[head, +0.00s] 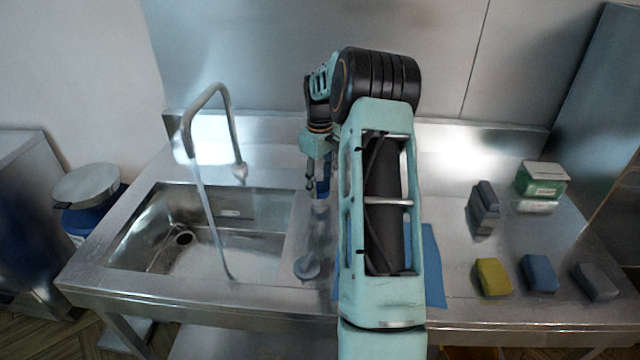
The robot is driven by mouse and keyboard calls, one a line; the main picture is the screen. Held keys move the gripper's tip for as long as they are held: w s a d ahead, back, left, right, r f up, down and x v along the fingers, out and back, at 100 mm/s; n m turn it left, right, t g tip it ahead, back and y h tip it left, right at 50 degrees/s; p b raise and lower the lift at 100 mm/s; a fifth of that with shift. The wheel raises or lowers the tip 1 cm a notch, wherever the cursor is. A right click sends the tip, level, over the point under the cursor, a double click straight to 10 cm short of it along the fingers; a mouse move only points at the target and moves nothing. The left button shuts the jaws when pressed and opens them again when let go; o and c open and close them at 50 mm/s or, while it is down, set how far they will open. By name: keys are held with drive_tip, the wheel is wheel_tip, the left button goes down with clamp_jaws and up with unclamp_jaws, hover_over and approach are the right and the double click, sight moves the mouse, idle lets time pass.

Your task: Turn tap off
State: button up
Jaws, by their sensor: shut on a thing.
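The tap (229,115) is a tall steel gooseneck rising behind the sink. A stream of water (207,215) runs from its spout down into the steel sink basin (150,215). My gripper (316,188) is to the right of the tap's base, over the counter by the sink's right rim, pointing down. It is shut on a narrow blue thing (322,187), apart from the tap's spout. My arm and the gripper's own body partly hide this thing, and I cannot tell what it is. No tap lever shows clearly.
A small round grey-blue object (307,267) lies on the counter's front right of the sink. A blue cloth (433,265) is partly behind my arm. Yellow (491,277), blue (540,273) and grey (596,281) sponges, a dark block (484,207) and a green box (541,180) stand at the right.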

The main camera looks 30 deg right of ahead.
sight(320, 187)
drive_tip(key=m, duration=0.3)
drive_tip(key=shift+m, duration=2.3)
drive_tip(key=o, duration=1.2)
drive_tip(key=shift+c, duration=0.2)
wheel_tip(320, 187, up, 12)
